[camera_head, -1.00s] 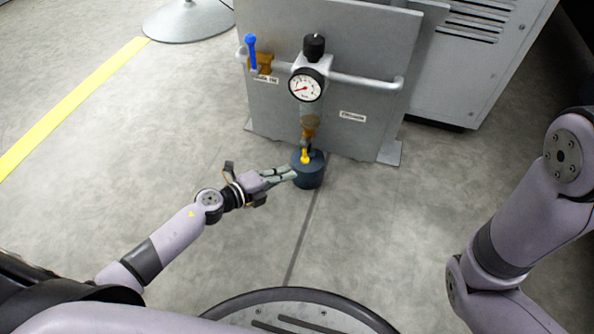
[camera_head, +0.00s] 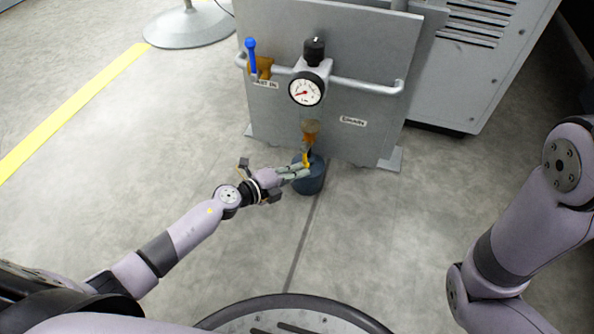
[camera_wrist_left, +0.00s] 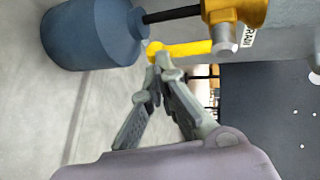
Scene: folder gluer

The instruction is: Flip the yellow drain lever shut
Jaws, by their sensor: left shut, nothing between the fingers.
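The yellow drain lever (camera_head: 306,159) is below the brass drain valve (camera_head: 310,128) under the gauge. In the left wrist view the lever (camera_wrist_left: 185,49) reaches from the valve body (camera_wrist_left: 238,12) to a round knob near my fingertips. My left gripper (camera_head: 305,171) is shut and empty, its fingertips at the lever's knob end. In the left wrist view the fingertips (camera_wrist_left: 160,62) overlap or touch the knob; I cannot tell which. My right gripper is out of view; only my right arm shows.
A dark blue container (camera_head: 312,180) stands on the floor under the valve, close to my left fingers. A grey panel (camera_head: 370,60) carries the pressure gauge (camera_head: 306,90), a pipe and a blue lever (camera_head: 250,55).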

